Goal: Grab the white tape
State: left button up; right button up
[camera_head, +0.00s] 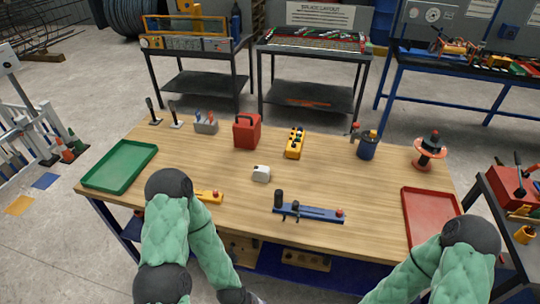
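A small white object (261,174), which looks like the white tape, sits near the middle of the wooden table (350,185). It is too small to make out in detail. Nothing touches it. My two green padded arms reach in from the bottom of the view, the left at centre left and the right at the lower right. Both forearms run down out of the frame, and neither gripper's fingers show.
A green tray (120,166) lies left and a red tray (430,217) right. A red box (247,131), a yellow block (295,142), a blue cup (367,147) and a spool (430,151) stand behind. A blue bar fixture (310,212) lies in front.

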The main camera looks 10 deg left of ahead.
aim_at(261, 173)
jog(key=i+j+u, duration=0.15)
jog(key=u, duration=0.2)
jog(key=i+j+u, duration=0.3)
jog(key=j+u, duration=0.15)
jog(key=u, duration=0.2)
jog(key=i, duration=0.05)
